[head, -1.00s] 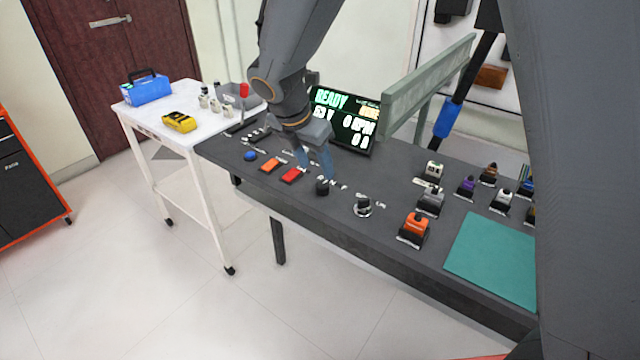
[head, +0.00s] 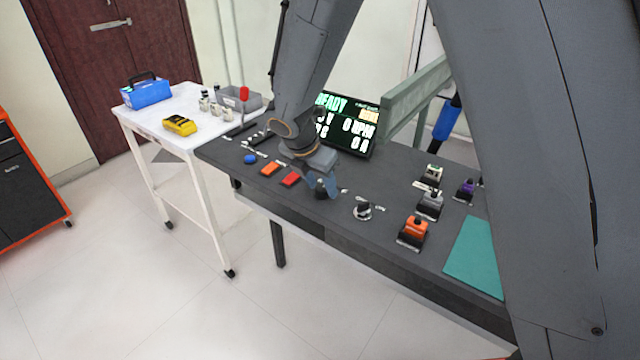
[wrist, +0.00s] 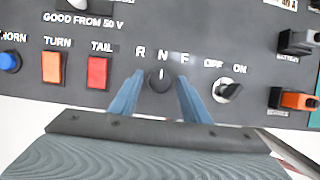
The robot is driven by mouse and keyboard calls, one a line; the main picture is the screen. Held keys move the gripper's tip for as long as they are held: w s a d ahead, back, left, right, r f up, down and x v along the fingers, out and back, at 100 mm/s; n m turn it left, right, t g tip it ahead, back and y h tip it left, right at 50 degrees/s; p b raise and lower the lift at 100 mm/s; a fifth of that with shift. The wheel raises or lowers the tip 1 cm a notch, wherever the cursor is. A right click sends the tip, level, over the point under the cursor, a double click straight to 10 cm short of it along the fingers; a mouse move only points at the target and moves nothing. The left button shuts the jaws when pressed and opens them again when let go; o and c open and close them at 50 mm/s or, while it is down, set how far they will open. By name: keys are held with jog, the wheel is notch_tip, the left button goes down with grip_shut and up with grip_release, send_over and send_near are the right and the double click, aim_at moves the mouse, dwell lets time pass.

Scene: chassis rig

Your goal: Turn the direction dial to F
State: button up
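The direction dial (wrist: 160,79) is a round black knob with R, N and F printed above it in the wrist view. Its white mark points up, at N. In the head view the dial (head: 322,192) is partly hidden by my gripper. My gripper (wrist: 158,82) is open, with one blue finger on each side of the dial. I cannot tell whether the fingers touch it. In the head view my gripper (head: 320,186) is low over the panel at the dial.
A red TAIL switch (wrist: 98,72), an orange TURN switch (wrist: 53,68) and a blue HORN button (wrist: 10,61) are left of the dial. An OFF/ON knob (wrist: 227,90) is close on the right. A READY display (head: 350,128) stands behind.

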jog(key=c, duration=0.8)
jog(key=m+p, duration=0.1)
jog(key=m, duration=0.1)
jog(key=m+g+h+p, duration=0.1)
jog(key=m, duration=0.1)
jog(key=shift+w+a+m, duration=0.15)
jog(key=shift+w+m, duration=0.05)
jog(key=shift+m, duration=0.1)
jog(key=shift+w+m+g+h+p, duration=0.15)
jog(key=shift+m+g, duration=0.3)
jog(key=shift+m, duration=0.65)
jog(key=shift+m+g+h+p, duration=0.2)
jog(key=shift+m+g, duration=0.25)
jog(key=shift+m, duration=0.65)
jog(key=o, duration=1.1)
jog(key=shift+c, duration=0.2)
